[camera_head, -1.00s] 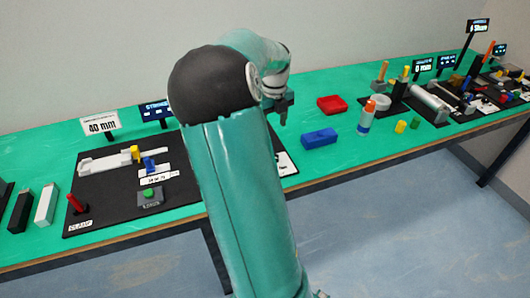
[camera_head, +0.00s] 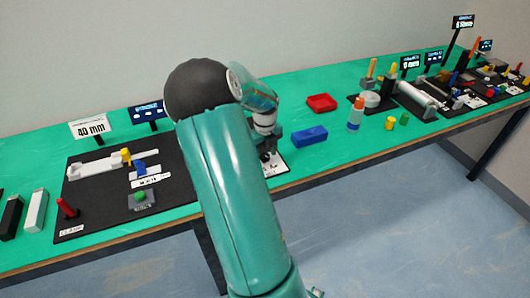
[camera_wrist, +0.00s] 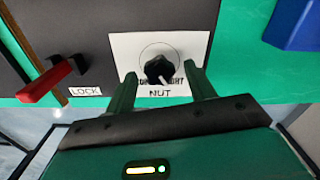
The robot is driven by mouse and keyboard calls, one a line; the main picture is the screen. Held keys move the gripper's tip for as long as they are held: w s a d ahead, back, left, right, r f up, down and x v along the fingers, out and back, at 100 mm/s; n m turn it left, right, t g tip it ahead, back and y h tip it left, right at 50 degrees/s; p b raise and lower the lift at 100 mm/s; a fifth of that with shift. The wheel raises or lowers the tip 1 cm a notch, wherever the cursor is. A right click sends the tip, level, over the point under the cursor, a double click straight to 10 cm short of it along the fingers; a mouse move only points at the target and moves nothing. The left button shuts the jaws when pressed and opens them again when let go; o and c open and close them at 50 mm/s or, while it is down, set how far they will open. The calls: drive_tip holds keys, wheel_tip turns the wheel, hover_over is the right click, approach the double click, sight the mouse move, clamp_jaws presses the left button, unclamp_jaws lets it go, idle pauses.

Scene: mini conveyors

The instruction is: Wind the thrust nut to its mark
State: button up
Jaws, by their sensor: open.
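The thrust nut is a black knob (camera_wrist: 160,68) with a pale pointer line, on a white plate (camera_wrist: 125,45) lettered "NUT" in the wrist view. The pointer aims down and slightly right. A circle is drawn around the knob, and lettering beside it is partly covered. My gripper (camera_wrist: 163,80) is open, its two green fingers on either side of the knob's lower part in the picture. I cannot tell whether they touch it. In the head view my gripper (camera_head: 266,150) is above the plate (camera_head: 272,162), and my arm hides most of that station.
A red lever (camera_wrist: 45,80) beside a "LOCK" label is left of the plate. A blue box (camera_head: 310,136) and a red tray (camera_head: 322,103) stand to the right on the green bench. A "40 mm" sign (camera_head: 90,127) stands at the back left.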

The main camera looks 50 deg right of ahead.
drive_tip(key=c, duration=1)
drive_tip(key=shift+o, duration=0.2)
